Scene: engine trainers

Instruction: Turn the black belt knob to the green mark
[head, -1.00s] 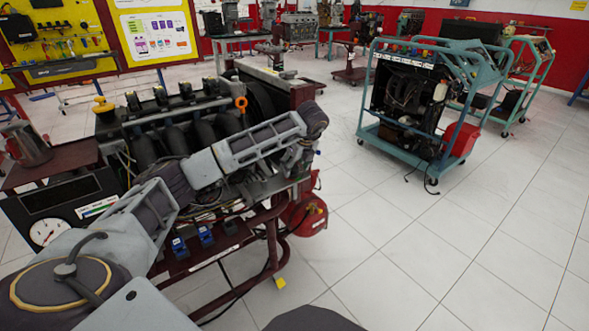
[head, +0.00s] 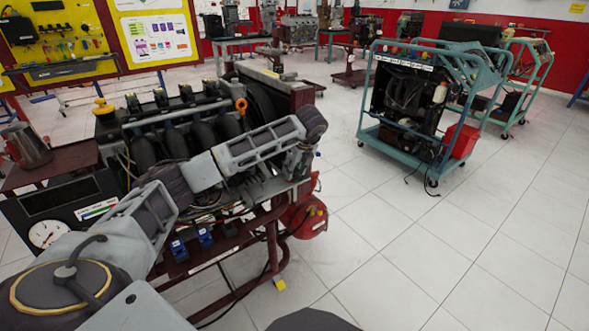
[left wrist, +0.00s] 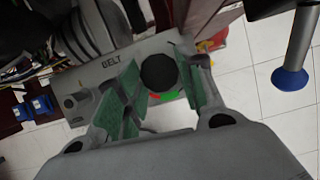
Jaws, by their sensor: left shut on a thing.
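The black belt knob (left wrist: 158,72) is a dark round shape on a grey plate (left wrist: 130,66) marked BELT in the left wrist view. My left gripper (left wrist: 161,92) has its green-padded fingers on either side of the knob and is shut on it. A small red and green mark (left wrist: 180,95) shows just below the knob, between the fingers. Which way the knob points cannot be made out. In the head view my left arm reaches across the engine trainer (head: 190,130), and the knob is hidden there. My right gripper is not in view.
A pressure gauge (head: 47,232) sits on the trainer's left panel. A red tank (head: 305,216) hangs at its right side. A teal wheeled engine stand (head: 400,150) is farther right. The tiled floor (head: 400,250) between and in front is clear.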

